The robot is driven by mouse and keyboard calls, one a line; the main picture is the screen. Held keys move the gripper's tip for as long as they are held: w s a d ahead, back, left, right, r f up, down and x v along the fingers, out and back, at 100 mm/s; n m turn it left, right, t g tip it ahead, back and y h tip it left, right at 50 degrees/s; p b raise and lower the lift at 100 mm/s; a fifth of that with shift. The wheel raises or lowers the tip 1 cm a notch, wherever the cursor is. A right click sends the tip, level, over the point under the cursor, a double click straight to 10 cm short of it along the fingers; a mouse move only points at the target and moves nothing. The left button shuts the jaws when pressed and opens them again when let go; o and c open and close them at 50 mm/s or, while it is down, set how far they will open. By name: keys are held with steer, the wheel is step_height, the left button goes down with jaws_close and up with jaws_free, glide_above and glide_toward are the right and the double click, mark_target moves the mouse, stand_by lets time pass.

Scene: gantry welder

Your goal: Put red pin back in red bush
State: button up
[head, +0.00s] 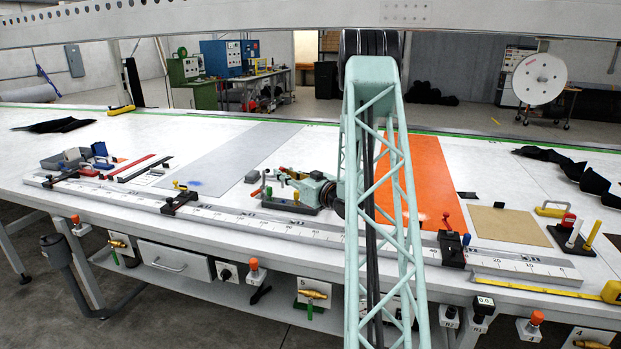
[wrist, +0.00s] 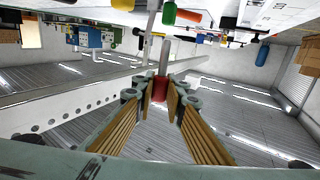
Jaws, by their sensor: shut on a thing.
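My gripper (wrist: 160,92) has its two ribbed fingers closed on the red pin, whose red grip (wrist: 160,88) sits between the fingertips and whose grey metal shaft (wrist: 165,55) sticks out beyond them. The wrist view is upside down, with the table at its top. In the head view my gripper (head: 287,178) is by a dark block (head: 308,208) with small coloured parts, near the table's middle. A green cylinder (wrist: 168,13) and a red-orange one (wrist: 188,16) show close by in the wrist view. I cannot tell which part is the red bush.
A long ruled rail (head: 300,229) with black clamps runs along the table's front. A dark stand (head: 570,238) holds red, yellow and white pieces at the right. An orange sheet (head: 410,185) lies behind my arm. The grey sheet (head: 225,160) is flat.

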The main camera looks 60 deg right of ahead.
steer(key=s+d+f, duration=0.1)
steer(key=s+d, duration=0.6)
steer(key=s, duration=0.1)
steer(key=shift+s+f+b, duration=0.15)
steer(key=shift+s+b, duration=0.05)
steer(key=shift+b, duration=0.1)
steer(key=shift+f, duration=0.2)
steer(key=shift+f+b, duration=0.95)
steer(key=shift+f, duration=1.75)
steer(key=shift+f+b, duration=0.85)
steer(key=shift+f, duration=0.1)
stand_by(0.4)
